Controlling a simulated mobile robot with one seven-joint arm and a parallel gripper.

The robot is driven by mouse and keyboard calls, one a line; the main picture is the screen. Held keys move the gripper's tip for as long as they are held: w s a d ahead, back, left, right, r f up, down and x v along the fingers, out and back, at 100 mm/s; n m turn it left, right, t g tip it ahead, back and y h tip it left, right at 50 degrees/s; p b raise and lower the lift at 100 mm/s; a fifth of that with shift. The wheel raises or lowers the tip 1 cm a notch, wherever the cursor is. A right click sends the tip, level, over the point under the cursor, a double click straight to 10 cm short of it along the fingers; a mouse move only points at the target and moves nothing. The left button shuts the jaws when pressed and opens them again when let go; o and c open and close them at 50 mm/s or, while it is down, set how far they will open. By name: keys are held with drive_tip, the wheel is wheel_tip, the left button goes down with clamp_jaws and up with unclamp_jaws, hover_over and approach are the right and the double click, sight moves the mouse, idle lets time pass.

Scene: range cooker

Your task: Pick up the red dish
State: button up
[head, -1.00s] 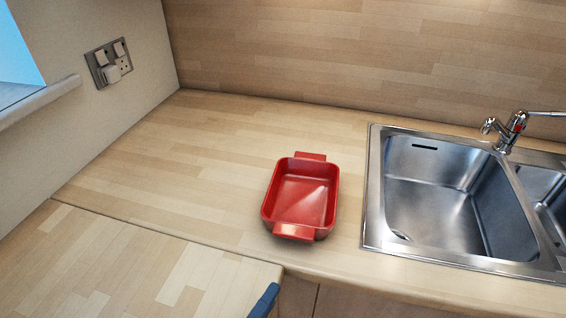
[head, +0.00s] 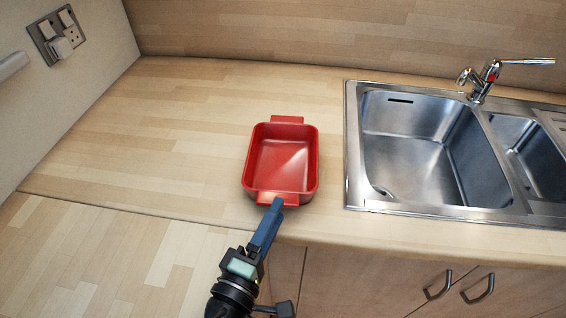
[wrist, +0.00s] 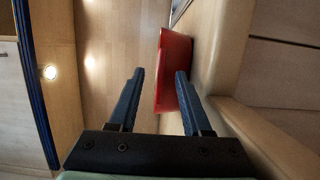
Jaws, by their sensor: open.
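The red dish (head: 283,168) is rectangular with a handle at its near and far ends. It sits upright on the wooden worktop, left of the sink. My gripper (head: 275,205) reaches up from the bottom of the head view, with its blue fingertips at the dish's near handle. In the wrist view my gripper (wrist: 158,76) is open, its two blue fingers apart. The red dish (wrist: 174,62) shows there between and beyond the fingertips, closer to the right finger. I cannot tell whether a finger touches the handle.
The steel sink (head: 415,150) with its tap (head: 486,78) stands right of the dish. The worktop (head: 150,135) is clear to the left. Cupboard doors with handles (head: 438,285) lie below the front edge. A wall socket (head: 57,37) is at upper left.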

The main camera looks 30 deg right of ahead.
drive_tip(key=shift+x, duration=1.45)
drive_tip(key=shift+a+f, duration=0.1)
clamp_jaws()
